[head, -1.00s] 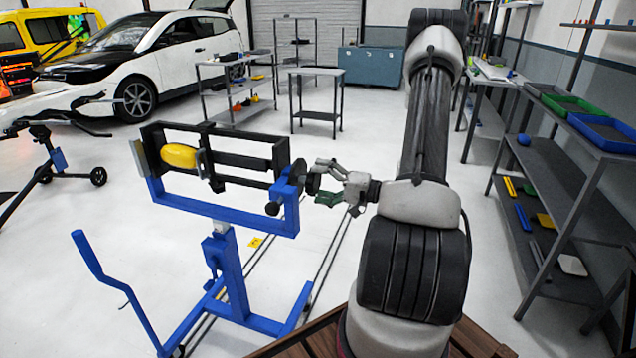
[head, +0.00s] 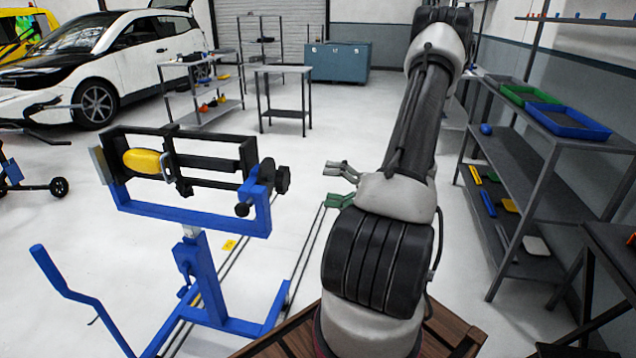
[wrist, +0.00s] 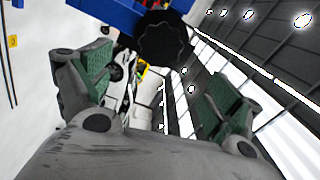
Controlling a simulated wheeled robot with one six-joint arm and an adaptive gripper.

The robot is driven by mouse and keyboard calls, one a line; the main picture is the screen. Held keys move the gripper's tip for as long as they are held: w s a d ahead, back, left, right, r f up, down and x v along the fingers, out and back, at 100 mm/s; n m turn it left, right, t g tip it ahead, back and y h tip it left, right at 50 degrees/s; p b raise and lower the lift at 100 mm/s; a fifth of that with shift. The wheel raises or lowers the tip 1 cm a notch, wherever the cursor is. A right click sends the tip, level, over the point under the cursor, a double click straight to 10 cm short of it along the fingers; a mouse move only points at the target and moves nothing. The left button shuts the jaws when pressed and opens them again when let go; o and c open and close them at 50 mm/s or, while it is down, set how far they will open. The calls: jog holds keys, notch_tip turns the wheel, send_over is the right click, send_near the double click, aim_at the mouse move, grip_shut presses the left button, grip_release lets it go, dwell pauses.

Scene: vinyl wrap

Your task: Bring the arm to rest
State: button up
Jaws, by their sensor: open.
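My gripper (head: 341,186) is in front of my arm's base in the head view, partly hidden behind my own arm. Its two green-padded fingers are apart with nothing between them. In the wrist view my gripper (wrist: 153,95) also shows wide open and empty. The blue stand (head: 205,262) is to the left, holding a black frame with a yellow oval piece (head: 142,161) in it. A black knob (head: 282,180) is on the stand's right end, clear of my fingers. The knob also shows at the top of the wrist view (wrist: 163,38).
A dark shelf (head: 525,205) with blue and green trays stands at the right. A small table (head: 283,70), a shelf cart (head: 203,85), a teal cabinet (head: 338,62) and a white car (head: 130,65) are farther back. The floor between stand and table is clear.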

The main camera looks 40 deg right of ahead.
jog(key=s+a+f+m+g+y, duration=0.1)
jog(key=s+a+f+m+g, duration=0.3)
jog(key=s, duration=0.2)
jog(key=s+a+r+n+g+h, duration=0.25)
jog(key=s+r+g, duration=0.25)
jog(key=s+g, duration=0.45)
jog(key=w+a+r+n+t+h, duration=0.1)
jog(key=a+r+n+t+h, duration=0.1)
jog(key=r, duration=0.7)
jog(key=w+a+r+n+t+h, duration=0.1)
jog(key=a+r+n+h, duration=0.4)
jog(key=r+n+h, duration=0.2)
notch_tip(320, 180, up, 2)
jog(key=shift+r+n+t, duration=0.1)
jog(key=shift+n+t, duration=0.25)
